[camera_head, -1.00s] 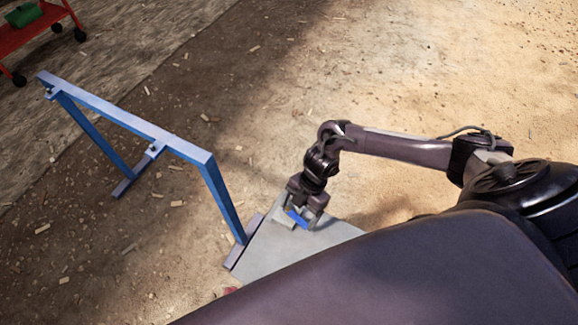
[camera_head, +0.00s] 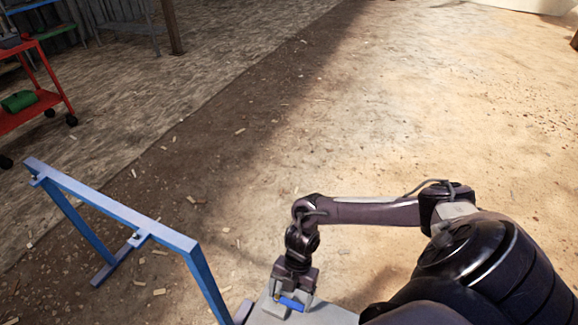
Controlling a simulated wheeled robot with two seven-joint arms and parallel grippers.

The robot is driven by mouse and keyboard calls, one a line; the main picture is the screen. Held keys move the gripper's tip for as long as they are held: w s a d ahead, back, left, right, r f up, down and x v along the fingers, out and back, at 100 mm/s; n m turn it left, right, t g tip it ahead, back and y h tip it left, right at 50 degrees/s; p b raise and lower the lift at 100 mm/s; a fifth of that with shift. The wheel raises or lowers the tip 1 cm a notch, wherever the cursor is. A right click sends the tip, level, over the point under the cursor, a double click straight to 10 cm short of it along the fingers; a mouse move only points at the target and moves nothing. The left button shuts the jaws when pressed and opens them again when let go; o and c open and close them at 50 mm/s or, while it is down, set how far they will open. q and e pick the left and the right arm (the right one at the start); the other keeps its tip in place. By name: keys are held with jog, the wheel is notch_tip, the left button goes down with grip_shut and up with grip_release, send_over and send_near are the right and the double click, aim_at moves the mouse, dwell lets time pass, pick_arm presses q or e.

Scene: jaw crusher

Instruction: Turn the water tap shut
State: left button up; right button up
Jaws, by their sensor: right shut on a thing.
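My right gripper (camera_head: 291,300) points down at the bottom middle of the head view. It is shut on a small blue handle (camera_head: 291,304), which looks like the water tap's lever. The tap's body is not clearly seen behind the fingers. A pale grey plate (camera_head: 335,316) lies just below and beside the gripper, cut off by the bottom edge. My left gripper is out of view.
A blue metal frame (camera_head: 110,210) stands to the left of the gripper. A red trolley (camera_head: 40,105) with a green item (camera_head: 18,101) is at the far left. The littered dirt ground (camera_head: 400,110) beyond my right arm is open.

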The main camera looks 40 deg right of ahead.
jog(key=o, duration=1.3)
jog(key=shift+b+v, duration=0.35)
jog(key=shift+v, duration=3.6)
